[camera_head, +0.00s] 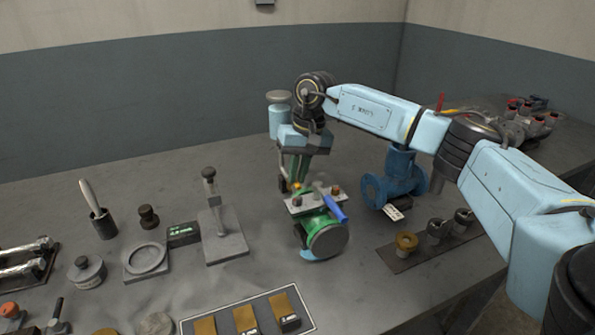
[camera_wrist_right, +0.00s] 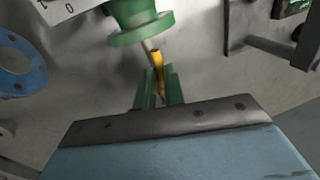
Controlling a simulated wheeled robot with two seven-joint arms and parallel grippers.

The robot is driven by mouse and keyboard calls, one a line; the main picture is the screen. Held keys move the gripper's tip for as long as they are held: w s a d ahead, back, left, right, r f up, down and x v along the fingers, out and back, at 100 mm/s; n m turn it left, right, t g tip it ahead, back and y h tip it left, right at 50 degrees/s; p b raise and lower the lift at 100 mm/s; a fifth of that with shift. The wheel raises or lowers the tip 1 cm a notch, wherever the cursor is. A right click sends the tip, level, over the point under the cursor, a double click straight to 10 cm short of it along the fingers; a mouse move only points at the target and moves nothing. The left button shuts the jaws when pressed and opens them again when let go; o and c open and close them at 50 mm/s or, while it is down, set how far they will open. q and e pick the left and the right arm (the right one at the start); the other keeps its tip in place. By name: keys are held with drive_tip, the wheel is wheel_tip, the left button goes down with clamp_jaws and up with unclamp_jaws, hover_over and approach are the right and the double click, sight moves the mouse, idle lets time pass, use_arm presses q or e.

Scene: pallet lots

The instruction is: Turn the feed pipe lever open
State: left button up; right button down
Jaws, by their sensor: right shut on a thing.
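A green pipe piece (camera_head: 312,228) with a round grey end stands on the table in the middle of the head view. A pale plate (camera_head: 312,204) lies across its top, and a blue lever (camera_head: 334,207) slants down to the right from it. My right gripper (camera_head: 297,181) is at the far side of this plate. In the right wrist view, its green fingers (camera_wrist_right: 159,88) are shut on a yellow lever (camera_wrist_right: 158,64), beside the green flange (camera_wrist_right: 143,29). The fingers and arm partly hide this lever in the head view. My left gripper is out of view.
A blue valve body (camera_head: 395,181) with a tag stands close on the right. A dark strip with brass and grey fittings (camera_head: 406,241) lies in front of it. A grey stand with an upright post (camera_head: 222,240) is on the left, and a tray with brown blocks (camera_head: 205,325) is in front.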

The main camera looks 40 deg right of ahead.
drive_tip(key=c, duration=1.5)
unclamp_jaws()
drive_tip(key=shift+r, duration=0.1)
